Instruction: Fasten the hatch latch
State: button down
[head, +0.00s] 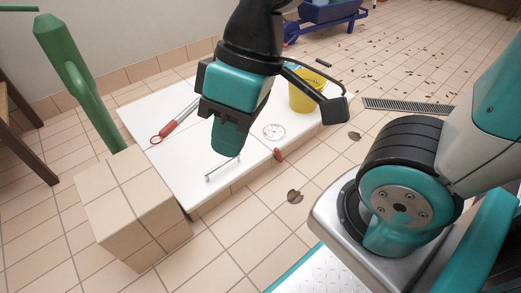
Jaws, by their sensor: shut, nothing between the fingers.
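The hatch seems to be the low white panel (180,167) on the tiled floor, with a thin metal bar handle (222,168) near its front edge. A small red piece (278,154) at the front edge, right of the handle, looks like the latch; its exact position is too small to tell. My gripper (226,152) points down over the panel, left of the red piece and apart from it. It is shut and empty, and it hides part of the panel and the area just behind the handle.
A cardboard box (135,210) stands at the panel's front left, beside a green post (80,80). A red-handled tool (178,122), a round gauge (274,132) and a yellow bucket (303,96) are on or by the panel. A drain grate (405,106) and scattered leaves lie right.

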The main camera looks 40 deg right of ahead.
aim_at(278, 157)
jog(key=u, duration=0.05)
jog(key=i, duration=0.4)
jog(key=z, duration=1.15)
